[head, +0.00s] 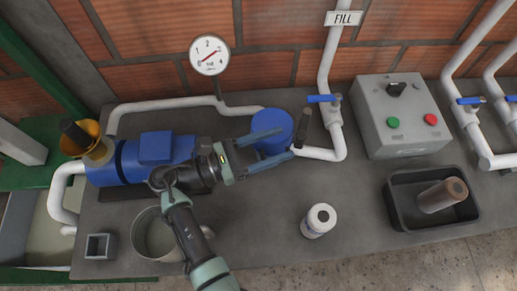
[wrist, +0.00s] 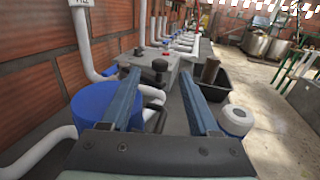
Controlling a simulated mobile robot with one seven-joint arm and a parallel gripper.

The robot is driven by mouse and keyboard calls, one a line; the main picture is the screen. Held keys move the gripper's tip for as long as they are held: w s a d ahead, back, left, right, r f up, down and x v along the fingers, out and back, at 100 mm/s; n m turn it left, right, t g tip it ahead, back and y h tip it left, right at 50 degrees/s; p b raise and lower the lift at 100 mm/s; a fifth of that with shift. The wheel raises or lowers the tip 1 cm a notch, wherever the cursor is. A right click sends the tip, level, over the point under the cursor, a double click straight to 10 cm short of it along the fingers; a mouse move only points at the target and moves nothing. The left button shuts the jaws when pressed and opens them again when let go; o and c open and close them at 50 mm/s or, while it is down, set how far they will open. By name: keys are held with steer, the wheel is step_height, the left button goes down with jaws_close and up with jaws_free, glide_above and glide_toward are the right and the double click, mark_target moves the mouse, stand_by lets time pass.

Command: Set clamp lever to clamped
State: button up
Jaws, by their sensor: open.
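A short dark handle (head: 303,126), which looks like the clamp lever, stands tilted at the right side of a blue round-lidded canister (head: 271,122). My gripper (head: 288,143) is open and empty. Its two blue fingers point right, one across the canister's top and one along its front edge in the head view. The fingertips end a little short of the handle; I cannot tell the height gap. In the wrist view the canister's blue lid (wrist: 103,104) is left of and partly behind the left finger.
A white pipe with a blue-handled valve (head: 323,99) rises just right of the handle. A grey control box (head: 400,118), a black tray (head: 394,193) with a brown cylinder, and a white jar (head: 319,221) stand farther right. The front middle of the bench is mostly clear.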

steer(key=v, duration=0.3)
steer(key=shift+s+a, duration=0.1)
steer(key=shift+a, duration=0.2)
